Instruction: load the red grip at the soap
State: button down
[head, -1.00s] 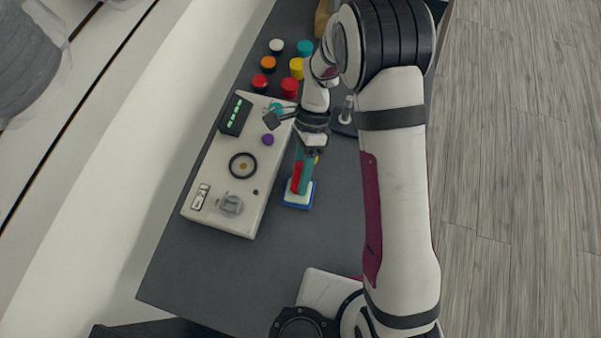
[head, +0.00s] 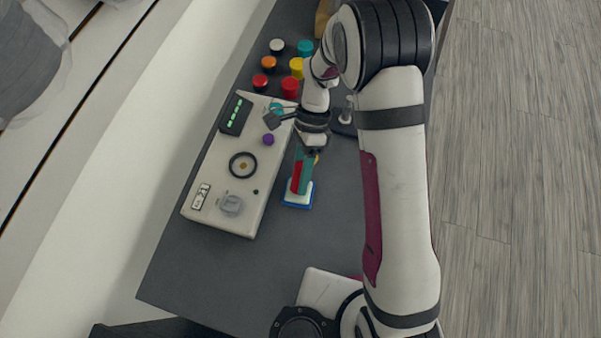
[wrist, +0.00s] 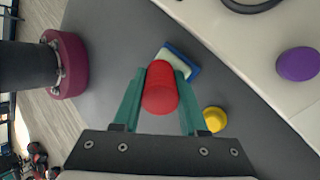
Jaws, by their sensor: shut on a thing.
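My gripper (head: 302,178) points down with its teal fingers shut on the red grip (head: 296,177). In the wrist view the red grip (wrist: 160,88) is a rounded red cylinder between the two fingers (wrist: 158,98). A white block with a blue base (head: 298,200), which may be the soap, lies on the dark table just below the grip. The block (wrist: 190,65) also shows in the wrist view, partly hidden behind the grip and a finger. I cannot tell whether the grip touches it.
A pale panel (head: 215,180) with a black ring (head: 243,165), grey knob (head: 231,204) and purple knob (head: 268,139) stands left of the gripper. A yellow piece (wrist: 215,118) is close to the right finger. Several coloured caps (head: 289,87) stand farther back. The near table (head: 230,270) is clear.

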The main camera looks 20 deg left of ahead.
aim_at(301, 165)
jog(key=shift+r, duration=3.5)
jog(key=shift+d, duration=0.1)
jog(key=w+d+r+n+t+h, duration=0.25)
jog(key=w+d+r+n, duration=0.3)
jog(key=d+r, duration=0.35)
jog(key=w+d+r+n+t+h, duration=0.1)
jog(key=w+d+r+n+h, duration=0.35)
jog(key=d+r+n, duration=0.4)
jog(key=s+a+f+m+g+y, duration=0.1)
jog(key=s+a+f+y, duration=0.1)
jog(key=a+f, duration=0.3)
jog(key=s+a+f+m+g+y, duration=0.1)
jog(key=s+a+f+y, duration=0.1)
jog(key=s+a+f, duration=0.2)
jog(key=s+a+f+m+g+y, duration=0.1)
jog(key=s+a+f, duration=0.3)
jog(key=a+f, duration=0.4)
jog(key=shift+a+f+m+g+y, duration=0.1)
jog(key=shift+a+m+g+y, duration=0.15)
jog(key=shift+y, duration=0.65)
jog(key=shift+s+f, duration=0.1)
jog(key=shift+f, duration=2.9)
